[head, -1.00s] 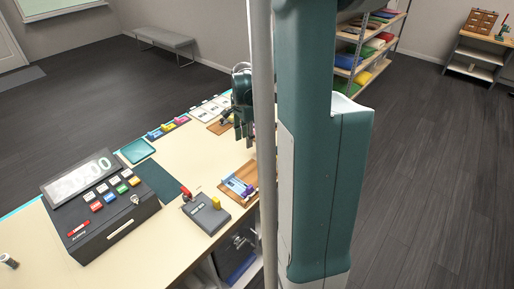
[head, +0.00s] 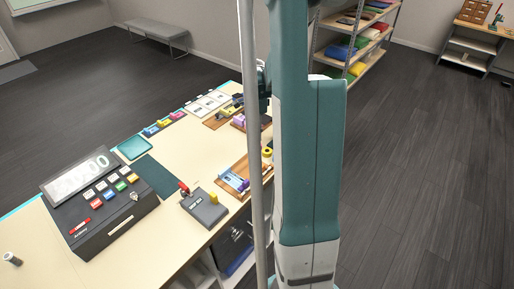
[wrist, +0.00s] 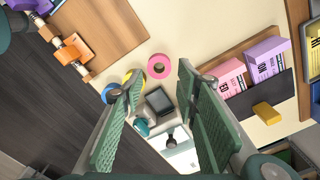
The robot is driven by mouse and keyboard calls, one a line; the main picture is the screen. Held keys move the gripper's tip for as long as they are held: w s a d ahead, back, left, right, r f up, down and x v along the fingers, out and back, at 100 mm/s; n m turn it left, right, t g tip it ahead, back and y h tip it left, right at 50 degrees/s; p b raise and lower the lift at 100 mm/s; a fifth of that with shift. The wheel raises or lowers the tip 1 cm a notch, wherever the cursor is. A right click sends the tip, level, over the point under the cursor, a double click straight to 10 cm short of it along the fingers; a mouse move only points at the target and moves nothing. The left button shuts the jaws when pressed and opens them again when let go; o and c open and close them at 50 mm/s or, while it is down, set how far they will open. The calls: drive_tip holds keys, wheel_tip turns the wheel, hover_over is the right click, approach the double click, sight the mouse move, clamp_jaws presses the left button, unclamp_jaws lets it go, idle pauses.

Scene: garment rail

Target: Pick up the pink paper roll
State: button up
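The pink paper roll (wrist: 159,66) shows in the wrist view as a ring on the pale table, just beyond my fingertips. My gripper (wrist: 157,86) is open, its two green fingers apart with nothing held between them. The roll lies ahead of the gap, apart from both fingers. In the head view I cannot make out the pink roll, and my gripper is mostly hidden behind my own column and arm.
A yellow roll (wrist: 134,77) and a blue roll (wrist: 109,93) lie left of the pink one, beside my left finger. A dark device (wrist: 159,101) shows between the fingers. Pink (wrist: 228,78) and purple boxes (wrist: 266,57) stand at right, by a yellow block (wrist: 266,113).

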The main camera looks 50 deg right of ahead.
sight(257, 145)
drive_tip(key=shift+f, duration=1.2)
drive_tip(key=shift+s+d+f, duration=0.1)
drive_tip(key=shift+s+f, duration=0.05)
drive_tip(key=shift+f, duration=2.45)
drive_tip(key=c, duration=0.4)
drive_tip(key=shift+r, duration=0.15)
drive_tip(key=shift+r, duration=4.85)
drive_tip(key=shift+c, duration=0.3)
